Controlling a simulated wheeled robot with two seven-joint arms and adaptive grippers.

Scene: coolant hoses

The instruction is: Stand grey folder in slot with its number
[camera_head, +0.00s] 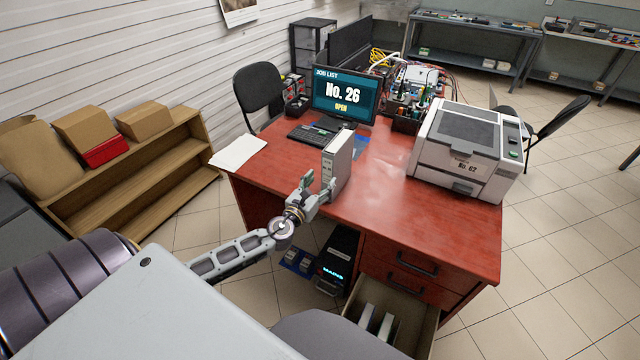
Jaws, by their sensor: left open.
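A grey folder (342,160) stands upright on the red desk (400,232), near its front edge. Its narrow spine carries small markings that I cannot read. My left gripper (319,187) is open, with its fingers right by the lower part of the folder's spine. I cannot tell whether they touch it. Below the desk top, an open drawer (424,328) holds a few upright pale pieces (366,316) with gaps between them. No slot numbers are readable there. The monitor (343,96) reads "JOB LIST No. 26 OPEN". My right gripper is not in view.
A printer (466,150) marked No. 62 stands on the desk's right. A keyboard (312,134) and papers (238,151) lie at the left. A computer case (338,262) stands under the desk. A low wooden shelf (150,165) with boxes is at left.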

